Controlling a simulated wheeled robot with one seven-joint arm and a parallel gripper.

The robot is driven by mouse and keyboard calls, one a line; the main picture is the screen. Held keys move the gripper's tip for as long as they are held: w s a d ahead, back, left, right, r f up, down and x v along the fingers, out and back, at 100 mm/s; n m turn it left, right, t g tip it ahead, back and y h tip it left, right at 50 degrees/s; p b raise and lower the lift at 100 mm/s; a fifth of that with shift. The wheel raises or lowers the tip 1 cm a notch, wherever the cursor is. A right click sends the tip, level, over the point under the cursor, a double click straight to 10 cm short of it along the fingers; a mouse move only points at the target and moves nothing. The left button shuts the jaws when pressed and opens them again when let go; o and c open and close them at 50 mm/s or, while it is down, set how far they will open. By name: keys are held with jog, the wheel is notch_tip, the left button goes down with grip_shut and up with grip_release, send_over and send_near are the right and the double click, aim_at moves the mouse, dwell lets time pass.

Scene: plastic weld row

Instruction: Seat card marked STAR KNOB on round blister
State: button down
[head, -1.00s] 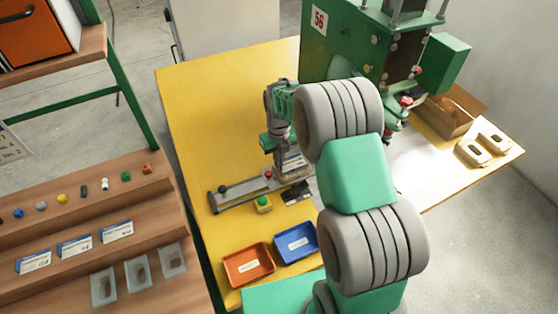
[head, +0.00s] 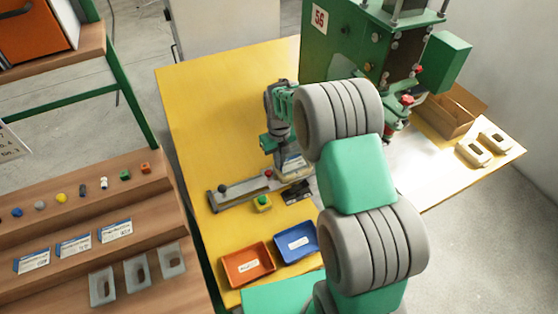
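My gripper (head: 284,155) points down over the sliding fixture on the yellow table, in front of the green press. A small white-and-blue card (head: 292,161) is at its fingertips, just above or on a beige holder (head: 294,173). Contact between card and holder is unclear, and I cannot make out the fingers or read the print. A blister in the holder cannot be made out. Three more blue-and-white cards stand on the left rack, one of them here (head: 115,231); their print is too small to read. Clear blisters (head: 137,274) lie on the step below.
The green press (head: 345,45) stands close behind my arm. An orange tray (head: 247,265) and a blue tray (head: 296,242) sit at the front of the table. A green button (head: 262,203) is beside the slide rail (head: 228,203). Beige holders (head: 473,153) lie at right.

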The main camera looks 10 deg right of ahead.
jog(key=shift+f, duration=0.3)
jog(key=c, duration=2.2)
grip_release()
jog(key=c, duration=1.6)
grip_release()
jog(key=shift+c, duration=0.2)
jog(key=c, duration=0.4)
jog(key=shift+r, duration=0.1)
jog(key=shift+r+p, duration=1.95)
jog(key=shift+r, duration=1.55)
